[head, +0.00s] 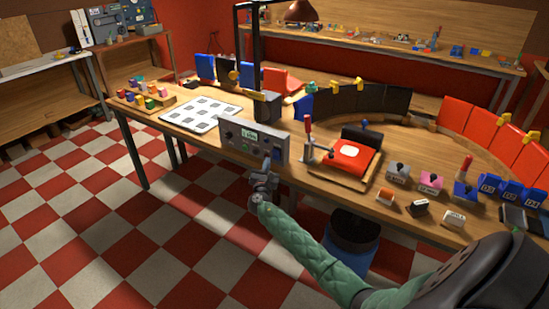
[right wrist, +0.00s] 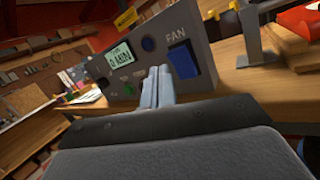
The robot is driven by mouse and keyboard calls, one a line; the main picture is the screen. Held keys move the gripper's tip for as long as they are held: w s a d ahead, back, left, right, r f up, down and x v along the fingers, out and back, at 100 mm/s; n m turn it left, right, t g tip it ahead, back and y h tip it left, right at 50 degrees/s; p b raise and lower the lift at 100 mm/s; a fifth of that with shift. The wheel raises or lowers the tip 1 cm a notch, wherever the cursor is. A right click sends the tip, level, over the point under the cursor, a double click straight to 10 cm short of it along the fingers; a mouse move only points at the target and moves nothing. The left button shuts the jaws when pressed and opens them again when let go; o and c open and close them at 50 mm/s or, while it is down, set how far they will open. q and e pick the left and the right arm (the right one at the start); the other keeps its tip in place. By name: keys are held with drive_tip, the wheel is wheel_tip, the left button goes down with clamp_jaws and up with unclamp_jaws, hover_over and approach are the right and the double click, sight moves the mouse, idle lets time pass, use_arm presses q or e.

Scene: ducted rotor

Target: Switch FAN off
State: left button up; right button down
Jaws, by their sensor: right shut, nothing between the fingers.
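A grey control box (head: 240,135) with a small green-lit display stands at the front edge of the wooden workbench. Below that label is a large blue rocker switch (right wrist: 184,62). My right gripper (head: 268,162) is shut and empty in front of the box. In the right wrist view its fingertips (right wrist: 159,72) are just left of the blue switch; I cannot tell whether they touch the box. My left gripper is not in view.
A red pad in a wooden tray (head: 322,177) and a red-handled lever clamp (head: 308,135) stand right of the box. A white sheet with dark squares (head: 200,113) lies to the left. A black post (head: 256,50) rises behind the box. Small switch blocks (head: 430,182) stand farther right.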

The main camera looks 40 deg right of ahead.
drive_tip(key=shift+s+a+r+p, duration=0.2)
drive_tip(key=shift+a+r, duration=0.05)
drive_tip(key=shift+a, duration=0.25)
drive_tip(key=shift+s+a+r+p, duration=0.15)
drive_tip(key=shift+s+a+r, duration=0.05)
drive_tip(key=shift+a, duration=0.25)
